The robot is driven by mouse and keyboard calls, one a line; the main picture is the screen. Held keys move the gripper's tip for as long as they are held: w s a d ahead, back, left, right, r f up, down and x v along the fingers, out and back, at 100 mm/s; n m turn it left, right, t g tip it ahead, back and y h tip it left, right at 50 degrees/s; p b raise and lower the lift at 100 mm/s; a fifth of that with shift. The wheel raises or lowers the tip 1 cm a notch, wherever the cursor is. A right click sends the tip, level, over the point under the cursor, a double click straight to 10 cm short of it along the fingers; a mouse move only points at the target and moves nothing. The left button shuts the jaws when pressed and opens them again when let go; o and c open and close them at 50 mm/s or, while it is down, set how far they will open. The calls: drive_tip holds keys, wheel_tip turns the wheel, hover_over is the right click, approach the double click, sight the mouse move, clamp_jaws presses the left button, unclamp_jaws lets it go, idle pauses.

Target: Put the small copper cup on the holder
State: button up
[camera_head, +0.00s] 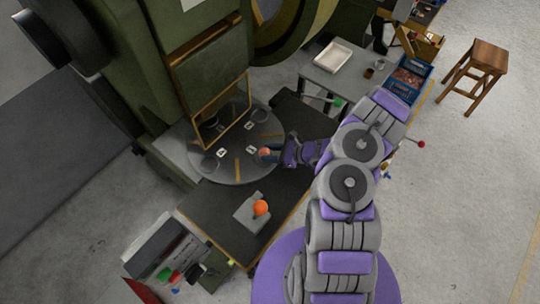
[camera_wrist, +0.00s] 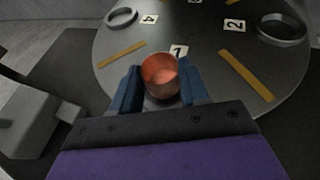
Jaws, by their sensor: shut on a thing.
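The small copper cup (camera_wrist: 160,75) is between the two blue fingers of my gripper (camera_wrist: 158,88) in the wrist view, its open mouth facing up. My gripper is shut on it. In the head view the cup (camera_head: 265,152) shows at the tip of my gripper (camera_head: 268,153), over the right part of the round grey plate (camera_head: 238,172). In the wrist view, ring-shaped holders stand on the plate at the upper left (camera_wrist: 121,18) and upper right (camera_wrist: 283,28). Label 1 (camera_wrist: 179,51) lies just beyond the cup. What is directly under the cup is hidden.
Yellow strips (camera_wrist: 246,75) lie on the plate between the numbered labels. A large green machine (camera_head: 130,60) stands behind the plate. A side table (camera_head: 338,75) holds a white tray (camera_head: 333,56).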

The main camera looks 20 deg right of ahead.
drive_tip(key=shift+d+f, duration=0.2)
drive_tip(key=shift+f, duration=0.65)
drive_tip(key=shift+r, duration=0.1)
drive_tip(key=shift+a, duration=0.1)
drive_tip(key=shift+a, duration=0.15)
drive_tip(key=o, duration=1)
drive_tip(key=shift+o, duration=0.2)
